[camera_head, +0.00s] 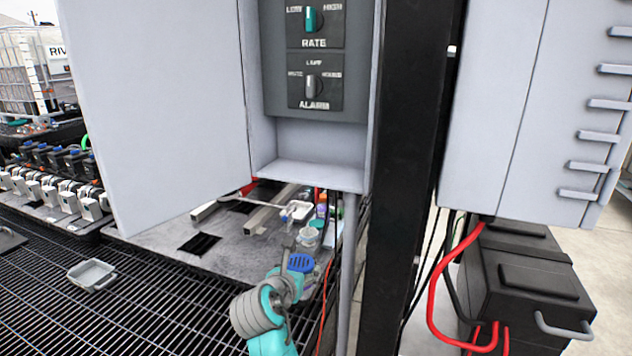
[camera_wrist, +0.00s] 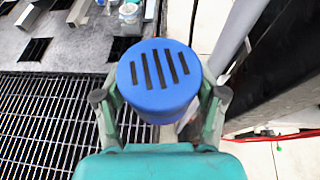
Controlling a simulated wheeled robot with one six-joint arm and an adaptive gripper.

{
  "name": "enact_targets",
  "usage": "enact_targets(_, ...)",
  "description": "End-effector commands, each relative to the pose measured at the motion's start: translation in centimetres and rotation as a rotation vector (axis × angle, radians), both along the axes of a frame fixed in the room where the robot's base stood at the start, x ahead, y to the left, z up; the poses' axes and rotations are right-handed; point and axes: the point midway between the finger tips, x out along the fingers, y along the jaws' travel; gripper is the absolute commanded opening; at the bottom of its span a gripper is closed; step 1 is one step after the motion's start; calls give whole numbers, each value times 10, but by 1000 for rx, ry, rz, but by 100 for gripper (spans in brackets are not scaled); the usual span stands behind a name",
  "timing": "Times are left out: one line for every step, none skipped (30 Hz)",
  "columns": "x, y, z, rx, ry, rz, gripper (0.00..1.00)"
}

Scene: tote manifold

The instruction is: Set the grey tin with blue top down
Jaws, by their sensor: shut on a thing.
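The grey tin with blue top shows in the wrist view as a round blue lid (camera_wrist: 160,78) with several dark slots; its grey body is mostly hidden beneath the lid. My gripper (camera_wrist: 160,98) is shut on it, with one finger on each side. In the head view the blue top (camera_head: 301,262) shows at the end of my arm, low in the middle, near the right edge of the grey work surface (camera_head: 165,245). I cannot tell the exact gap between the tin and what lies below.
Bottles and jars (camera_head: 308,237) and a white tray (camera_head: 297,211) stand behind the tin. Metal bars (camera_head: 268,219) lie on the surface, which has dark square holes. A dark post (camera_head: 405,180) and an open grey cabinet (camera_head: 318,176) rise close by. Floor grating (camera_head: 150,310) lies left.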

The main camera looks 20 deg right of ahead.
Motion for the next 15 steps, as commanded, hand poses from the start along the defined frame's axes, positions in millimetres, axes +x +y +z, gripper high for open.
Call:
enact_targets(5,7,27,3,-8,-18,26)
enact_targets(7,10,40,3,-9,-31,26)
enact_targets(8,15,57,4,-9,-48,26)
enact_targets(9,18,70,4,-9,-62,26)
enact_targets(9,21,82,3,-8,-74,26)
enact_targets(9,25,100,3,-8,-91,26)
enact_targets(8,29,113,5,-7,-104,26)
enact_targets(7,31,127,5,-9,-118,26)
enact_targets(6,36,144,5,-9,-136,26)
enact_targets(4,39,158,5,-7,-148,26)
enact_targets(2,42,171,5,-7,-161,26)
enact_targets(-1,46,188,5,-8,-178,26)
enact_targets(-5,49,201,5,-7,-190,26)
enact_targets(-8,52,212,5,-6,-201,26)
enact_targets(-12,55,226,4,-6,-216,26)
